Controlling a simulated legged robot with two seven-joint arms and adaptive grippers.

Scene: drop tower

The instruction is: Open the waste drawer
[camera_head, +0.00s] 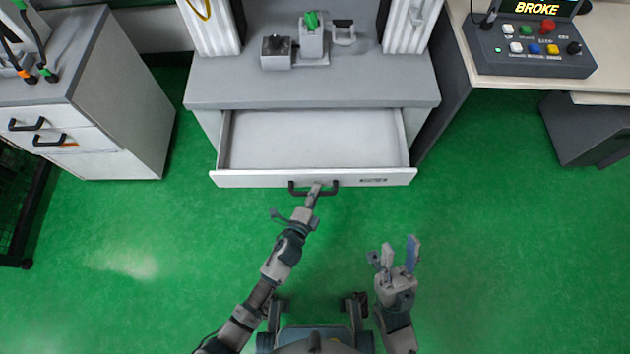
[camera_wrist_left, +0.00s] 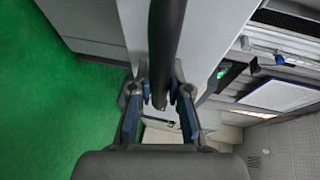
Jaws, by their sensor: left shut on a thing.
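The waste drawer (camera_head: 312,140) is pulled out from under the grey bench, and its inside looks empty. Its white front has a dark bar handle (camera_head: 298,189) in the middle. My left gripper (camera_head: 315,190) is shut on this handle. In the left wrist view the dark bar (camera_wrist_left: 167,45) runs between the blue-padded fingers (camera_wrist_left: 160,108). My right gripper (camera_head: 401,252) is empty, with its fingers apart, over the floor to the right and in front of the drawer.
The grey bench top (camera_head: 315,90) carries a small fixture with a green part (camera_head: 311,20). A white cabinet (camera_head: 90,100) stands at the left. A desk with a button console (camera_head: 530,45) is at the right. The green floor (camera_head: 500,220) around me is clear.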

